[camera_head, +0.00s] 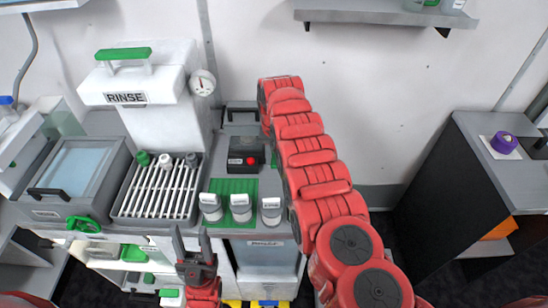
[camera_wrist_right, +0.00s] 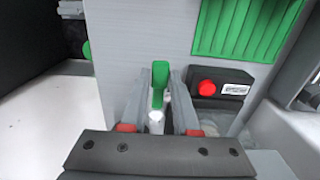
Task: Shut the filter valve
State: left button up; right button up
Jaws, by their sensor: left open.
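In the right wrist view, a green valve handle (camera_wrist_right: 160,82) stands on a white stem, beside the box with the red button. The two fingers of my right gripper (camera_wrist_right: 161,98) are on either side of this handle. I cannot tell whether they press on it. In the head view, my red right arm reaches to the back of the counter and hides this handle and most of the gripper. My left gripper (camera_head: 190,241) is open and empty, low in front of the counter's front edge.
The red-button box (camera_head: 244,154) stands close to my right arm. A rack (camera_head: 155,204), the RINSE tank (camera_head: 153,118) and a lidded basin (camera_head: 78,175) are further left. A grey cabinet (camera_head: 456,187) stands at right.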

grip_shut()
dwell(1.1)
